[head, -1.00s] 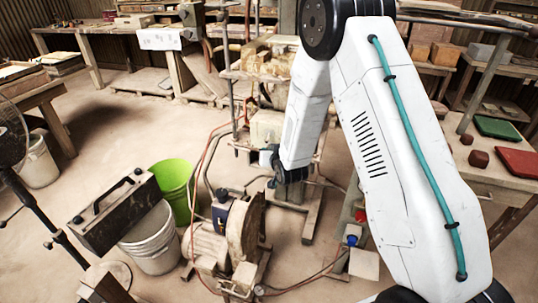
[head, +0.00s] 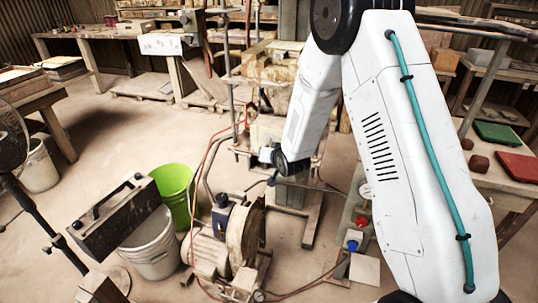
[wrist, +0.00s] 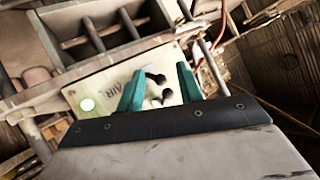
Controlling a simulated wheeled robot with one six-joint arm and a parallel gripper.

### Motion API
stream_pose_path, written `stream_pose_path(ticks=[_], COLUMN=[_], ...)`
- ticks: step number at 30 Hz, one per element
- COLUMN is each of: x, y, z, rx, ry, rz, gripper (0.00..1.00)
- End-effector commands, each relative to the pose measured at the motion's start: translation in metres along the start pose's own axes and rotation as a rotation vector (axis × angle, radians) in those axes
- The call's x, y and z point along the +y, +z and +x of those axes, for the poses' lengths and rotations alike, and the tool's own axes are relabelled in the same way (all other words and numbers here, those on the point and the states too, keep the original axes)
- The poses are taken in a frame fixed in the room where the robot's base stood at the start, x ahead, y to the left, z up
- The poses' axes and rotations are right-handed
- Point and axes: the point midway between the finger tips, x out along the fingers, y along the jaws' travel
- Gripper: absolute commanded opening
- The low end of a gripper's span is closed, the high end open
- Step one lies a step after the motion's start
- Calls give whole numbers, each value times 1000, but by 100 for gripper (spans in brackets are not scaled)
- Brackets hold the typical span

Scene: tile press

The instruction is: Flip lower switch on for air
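In the wrist view a pale switch panel (wrist: 110,86) bears the letters AIR, seen tilted. Dark switch parts (wrist: 155,78) show on it between and beyond my fingertips. I cannot tell which of them is the lower switch or how it is set. Contact with a switch cannot be made out. In the head view my forearm ends by the press, and the panel and fingers are not clearly visible.
A pump with a wheel (head: 240,235), a green bucket (head: 175,190) and a white bucket (head: 152,245) stand on the floor at left. A box with red and blue buttons (head: 362,205) stands near my arm. A table with tiles (head: 515,138) is at right.

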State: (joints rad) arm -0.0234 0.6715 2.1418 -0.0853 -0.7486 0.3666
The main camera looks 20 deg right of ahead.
Motion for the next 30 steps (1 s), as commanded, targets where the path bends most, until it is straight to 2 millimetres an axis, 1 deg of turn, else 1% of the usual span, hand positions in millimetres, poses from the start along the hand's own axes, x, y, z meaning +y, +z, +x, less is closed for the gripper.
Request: stream_pose_path(ticks=[7,10,14,18,21,25,30], x=[2,2,1,1,0,0,1], y=[0,0,0,0,0,0,0], z=[-1,-6,-24,-49,-64,-75,-79], rx=[-1,-1,0,-1,0,0,-1], ry=[3,3,2,2,1,1,1], rz=[2,2,2,1,1,1,1], gripper=[36,36,36,36,36,36,36])
